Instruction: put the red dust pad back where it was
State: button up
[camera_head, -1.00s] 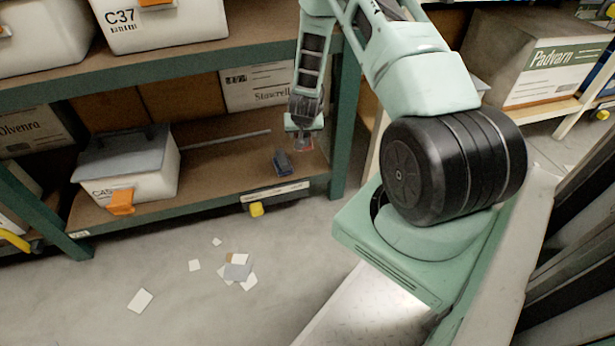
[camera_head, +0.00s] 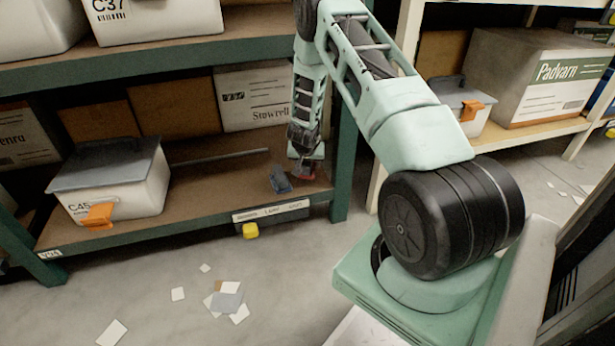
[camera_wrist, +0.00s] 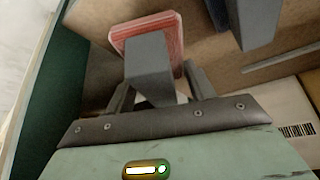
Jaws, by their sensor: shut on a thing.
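My gripper (camera_head: 304,162) is low over the right end of the lower shelf. It is shut on the red dust pad (camera_head: 305,174), a small red square block. In the wrist view the red dust pad (camera_wrist: 117,38) sticks out beyond the fingers of my gripper (camera_wrist: 150,65), and a grey finger covers part of its face. A dark blue-grey object (camera_head: 280,181) stands on the shelf just left of the pad; it seems to be the one at the top of the wrist view (camera_wrist: 240,18). I cannot tell whether the pad touches the shelf.
The lower shelf (camera_head: 215,195) also holds a white bin (camera_head: 140,190) with a grey lid, a thin rod (camera_head: 220,157) and cartons (camera_head: 255,97) behind. A green post (camera_head: 342,175) stands close right of my gripper. Paper scraps (camera_head: 228,302) lie on the floor.

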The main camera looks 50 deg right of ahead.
notch_tip(320, 180, down, 4)
jog(key=shift+r+b, duration=0.1)
jog(key=shift+b, duration=0.95)
jog(key=shift+r, duration=0.1)
jog(key=o, duration=1)
jog(key=shift+c, duration=0.2)
